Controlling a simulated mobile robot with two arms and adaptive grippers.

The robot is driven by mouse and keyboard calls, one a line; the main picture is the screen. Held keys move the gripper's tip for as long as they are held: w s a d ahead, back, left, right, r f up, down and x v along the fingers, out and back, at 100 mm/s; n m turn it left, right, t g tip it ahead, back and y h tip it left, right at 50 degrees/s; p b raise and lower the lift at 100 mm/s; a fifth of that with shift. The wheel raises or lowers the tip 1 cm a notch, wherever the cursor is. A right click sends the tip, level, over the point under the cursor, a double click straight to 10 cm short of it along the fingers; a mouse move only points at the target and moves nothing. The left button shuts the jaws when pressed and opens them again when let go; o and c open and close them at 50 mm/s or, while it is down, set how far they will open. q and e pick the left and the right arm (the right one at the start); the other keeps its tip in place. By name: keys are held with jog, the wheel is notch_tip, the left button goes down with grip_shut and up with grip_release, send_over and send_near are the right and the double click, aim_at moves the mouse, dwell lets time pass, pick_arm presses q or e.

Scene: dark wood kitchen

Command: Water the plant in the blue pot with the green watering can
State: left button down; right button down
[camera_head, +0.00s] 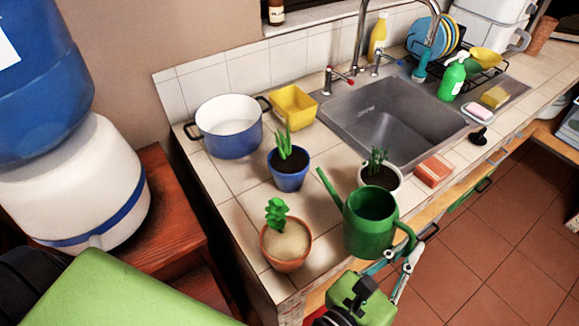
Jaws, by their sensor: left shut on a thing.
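The green watering can (368,224) is over the counter's front edge, its spout pointing up and left towards the blue pot. My left gripper (403,255) is shut on the watering can at its handle side; the can hides part of the hold. The can looks roughly upright, and I cannot tell how far it is above the counter. The blue pot (289,181) stands on the counter left of the spout tip, apart from it. The plant (289,147) in it has upright green leaves in dark soil. My right gripper is not in view.
A terracotta pot (286,254) with a cactus stands left of the can. A white pot (393,183) is just behind the can. A blue cooking pot (228,138), yellow container (293,108) and sink (395,120) lie farther back. A brick-coloured sponge (434,171) lies right.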

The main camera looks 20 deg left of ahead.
pick_arm(q)
jog(key=shift+s+d+f+m+b, duration=0.15)
jog(key=shift+f+m+b, duration=0.25)
jog(key=shift+f+m, duration=0.3)
jog(key=shift+d+f+m, duration=0.25)
jog(key=shift+f+m, duration=0.05)
jog(key=shift+f, duration=0.15)
notch_tip(320, 180, up, 4)
jog(key=p, duration=0.4)
